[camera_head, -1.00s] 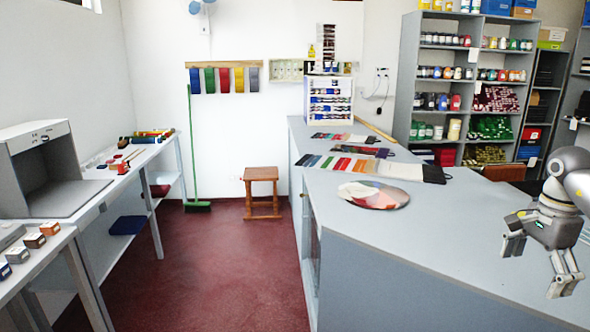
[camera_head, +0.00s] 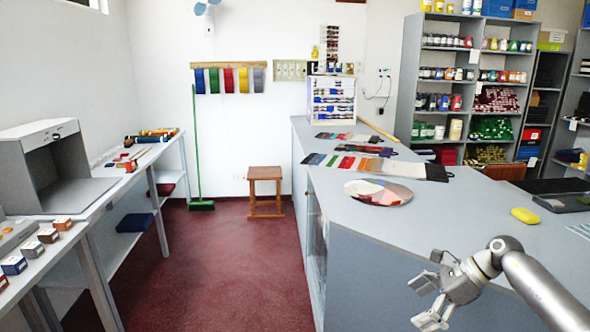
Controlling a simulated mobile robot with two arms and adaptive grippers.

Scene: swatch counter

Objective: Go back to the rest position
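My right gripper (camera_head: 424,303) is at the lower right of the head view, in front of the counter's near edge. Its arm comes in from the right. Its fingers are spread apart and nothing shows between them. The grey counter (camera_head: 440,225) runs from the back wall toward the lower right. My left gripper is out of view.
On the counter lie a round colour disc (camera_head: 378,192), swatch strips (camera_head: 360,164), a yellow object (camera_head: 524,215) and a dark tray (camera_head: 563,203). A wooden stool (camera_head: 265,190) stands on the red floor (camera_head: 240,260), with clear floor before it. A side bench (camera_head: 75,195) runs along the left.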

